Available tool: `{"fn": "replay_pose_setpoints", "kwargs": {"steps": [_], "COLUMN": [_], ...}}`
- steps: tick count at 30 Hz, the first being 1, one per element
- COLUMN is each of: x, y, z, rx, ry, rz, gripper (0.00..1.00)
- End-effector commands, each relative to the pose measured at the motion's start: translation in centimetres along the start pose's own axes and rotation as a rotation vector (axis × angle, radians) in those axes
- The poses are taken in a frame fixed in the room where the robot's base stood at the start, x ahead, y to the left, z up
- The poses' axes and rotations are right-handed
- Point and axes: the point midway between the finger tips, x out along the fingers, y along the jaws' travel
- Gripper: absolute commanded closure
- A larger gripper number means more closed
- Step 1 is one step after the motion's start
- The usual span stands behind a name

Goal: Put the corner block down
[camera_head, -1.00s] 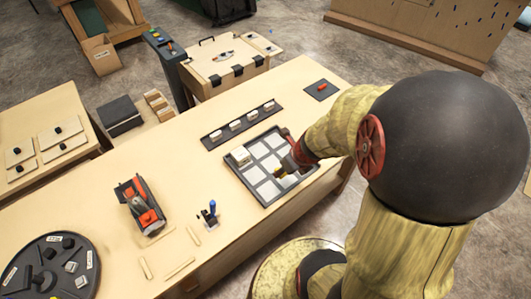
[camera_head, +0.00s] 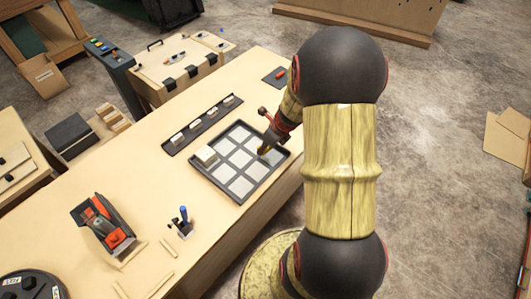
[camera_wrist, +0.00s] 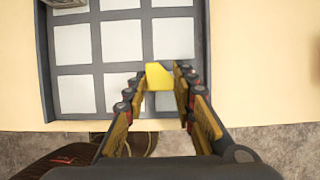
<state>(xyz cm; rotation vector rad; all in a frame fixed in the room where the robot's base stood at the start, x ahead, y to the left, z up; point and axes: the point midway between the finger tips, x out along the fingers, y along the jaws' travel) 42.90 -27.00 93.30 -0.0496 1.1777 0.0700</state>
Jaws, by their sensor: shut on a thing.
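My gripper (camera_head: 265,148) is shut on a small yellow block, which I take to be the corner block; it shows between the fingertips in the wrist view (camera_wrist: 160,76). The block is over a corner cell of the dark-framed tray (camera_head: 216,189), at the tray's right end in the head view and lower right in the wrist view. The tray has rows of pale square cells. I cannot tell whether the block touches the cell. The fingers hide part of that corner. A white block (camera_head: 206,154) stands in the tray's left part.
A dark strip with several pale blocks (camera_head: 202,124) lies behind the tray. A dark pad with a red piece (camera_head: 280,74) is at the far end. A blue-handled item (camera_head: 182,218) and an orange-black device (camera_head: 104,227) stand at left. Bare tabletop lies between.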

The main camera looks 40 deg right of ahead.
Motion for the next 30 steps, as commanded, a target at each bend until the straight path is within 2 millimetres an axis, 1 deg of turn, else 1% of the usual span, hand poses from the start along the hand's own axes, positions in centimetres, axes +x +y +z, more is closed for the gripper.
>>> {"fn": "replay_pose_setpoints", "kwargs": {"steps": [2, 6, 8, 16, 20, 21, 30], "x": [0.9, 3.0, 3.5, 3.5, 3.8, 3.8, 3.7], "y": [-0.6, -0.5, -0.5, -0.5, -0.5, -0.5, -0.5], "z": [-0.2, -1.1, -1.3, -1.2, -1.4, -1.4, -1.4], "rx": [0.002, 0.001, 0.000, 0.000, 0.001, 0.001, 0.000], "ry": [0.001, 0.001, 0.001, 0.000, 0.000, 0.000, 0.000], "rz": [0.000, 0.000, 0.000, 0.000, 0.000, 0.000, 0.000], "gripper": [0.88, 0.88, 0.88, 0.88, 0.88, 0.72, 0.55]}}
